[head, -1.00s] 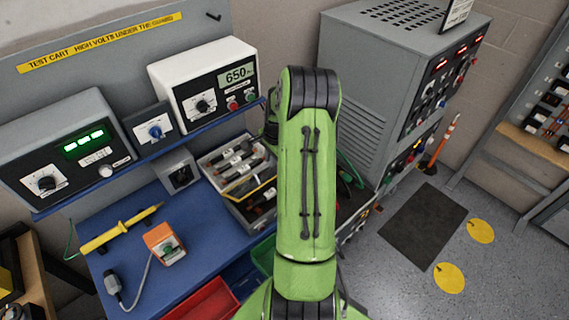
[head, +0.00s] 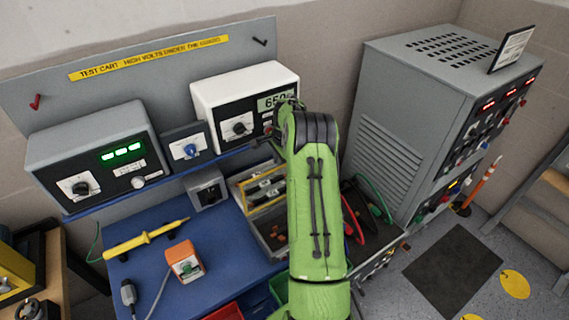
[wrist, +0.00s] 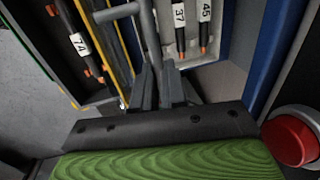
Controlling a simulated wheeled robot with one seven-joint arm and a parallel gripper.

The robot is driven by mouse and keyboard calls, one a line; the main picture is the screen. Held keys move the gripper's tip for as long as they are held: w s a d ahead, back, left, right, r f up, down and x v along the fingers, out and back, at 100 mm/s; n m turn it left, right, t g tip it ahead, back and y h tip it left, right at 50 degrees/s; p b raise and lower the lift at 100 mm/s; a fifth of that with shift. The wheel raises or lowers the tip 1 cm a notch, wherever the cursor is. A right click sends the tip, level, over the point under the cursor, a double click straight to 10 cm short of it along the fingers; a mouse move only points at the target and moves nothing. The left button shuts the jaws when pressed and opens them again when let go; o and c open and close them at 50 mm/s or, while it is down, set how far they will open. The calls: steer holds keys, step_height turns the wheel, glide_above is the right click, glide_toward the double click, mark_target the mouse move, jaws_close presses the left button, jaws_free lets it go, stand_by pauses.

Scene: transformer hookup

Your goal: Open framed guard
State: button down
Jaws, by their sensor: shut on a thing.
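The framed guard (head: 267,205) has a yellow frame and stands tilted up over the grey box (head: 258,238) on the blue bench. In the wrist view its yellow edge (wrist: 118,45) runs down the left of centre. My gripper (wrist: 165,78) is shut on the guard's grey bar handle (wrist: 152,32). Numbered black parts with orange ends show in the box, marked 37 (wrist: 180,25) and 45 (wrist: 204,25); one marked 74 (wrist: 80,45) shows at left. In the head view my arm hides the gripper, the handle and the box's right part.
A white meter (head: 215,95) and a grey meter (head: 90,150) stand on the shelf above the box. A yellow probe (head: 145,240) and an orange box (head: 186,260) lie on the bench. A large grey cabinet (head: 400,130) stands at right. A red button (wrist: 290,140) is close to my wrist.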

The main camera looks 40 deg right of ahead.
steer(key=shift+w+f, duration=0.25)
steer(key=shift+w, duration=0.3)
steer(key=shift+r, duration=0.1)
steer(key=c, duration=1.2)
jaws_free()
steer(key=shift+o, duration=0.2)
step_height(320, 180, up, 16)
steer(key=s, duration=0.3)
steer(key=shift+a+f+b, duration=0.25)
steer(key=shift+a+b, duration=0.05)
steer(key=shift+b, duration=0.05)
